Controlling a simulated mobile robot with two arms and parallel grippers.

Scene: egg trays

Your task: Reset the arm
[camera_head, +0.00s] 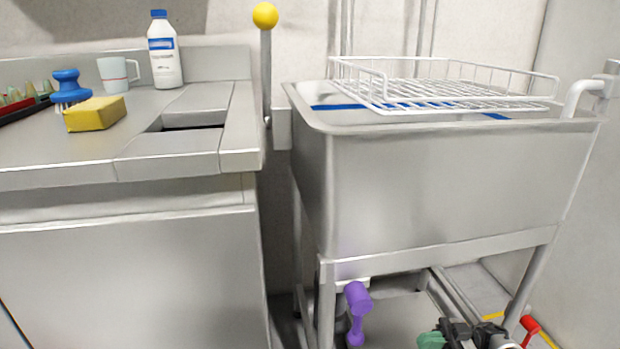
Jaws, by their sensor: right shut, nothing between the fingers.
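My right gripper (458,332) shows only in part at the bottom edge, right of the middle, as dark grey and black pieces low in front of the steel sink's frame. It is shut, with nothing seen held in it. A green piece (433,340) shows just left of it; I cannot tell what it is. My left gripper is not in view.
A steel sink (450,185) on legs carries a white wire rack (440,92). Purple (357,305) and red (530,326) handle-like parts are below. On the left counter (60,152) are a yellow sponge (96,114), blue brush (68,88), cup (118,74) and white bottle (165,58).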

